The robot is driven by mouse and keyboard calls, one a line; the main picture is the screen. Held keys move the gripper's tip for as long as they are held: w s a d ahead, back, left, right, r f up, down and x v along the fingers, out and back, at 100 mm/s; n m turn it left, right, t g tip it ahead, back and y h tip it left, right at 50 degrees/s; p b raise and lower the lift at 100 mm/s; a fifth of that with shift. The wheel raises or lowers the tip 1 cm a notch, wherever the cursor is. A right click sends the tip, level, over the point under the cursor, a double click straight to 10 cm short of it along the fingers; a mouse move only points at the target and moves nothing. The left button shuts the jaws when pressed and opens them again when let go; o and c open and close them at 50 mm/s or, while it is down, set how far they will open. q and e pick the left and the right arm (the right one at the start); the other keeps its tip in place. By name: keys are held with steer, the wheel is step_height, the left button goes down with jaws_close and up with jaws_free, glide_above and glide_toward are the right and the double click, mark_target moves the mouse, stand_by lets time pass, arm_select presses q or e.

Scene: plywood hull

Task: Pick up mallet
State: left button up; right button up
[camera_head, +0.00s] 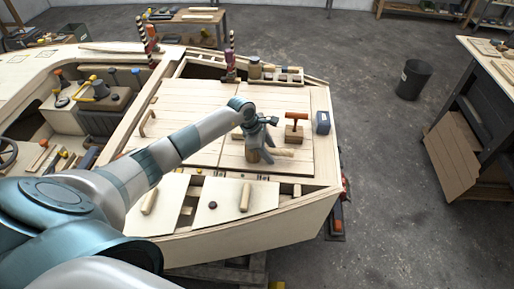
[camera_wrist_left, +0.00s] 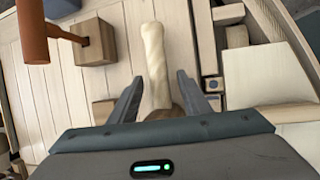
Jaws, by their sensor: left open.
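A pale wooden handle (camera_head: 279,152) lies on the plank deck with a brown round wooden part (camera_head: 253,156) beside it; together they look like the mallet. In the left wrist view the pale handle (camera_wrist_left: 154,45) runs lengthwise between the fingers, and its near end and the brown part are partly hidden by my gripper. My left gripper (camera_head: 258,143) is above it, open, with one finger on each side of the handle in the left wrist view (camera_wrist_left: 159,80). I cannot tell whether the fingers touch it. My right gripper is not in view.
An orange-brown T-shaped tool (camera_head: 297,116) stands in a wooden block (camera_head: 293,135) just right of my gripper, with a blue-grey box (camera_head: 322,122) beyond. Another pale handle-like piece (camera_head: 245,197) lies on the nearer panel. The deck's left planks (camera_head: 185,105) are mostly clear.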

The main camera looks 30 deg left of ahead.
arm_select(q)
steer(key=shift+w+d+f, duration=0.1)
steer(key=shift+f, duration=0.1)
steer(key=shift+c, duration=0.6)
jaws_close()
steer(key=shift+r, duration=0.2)
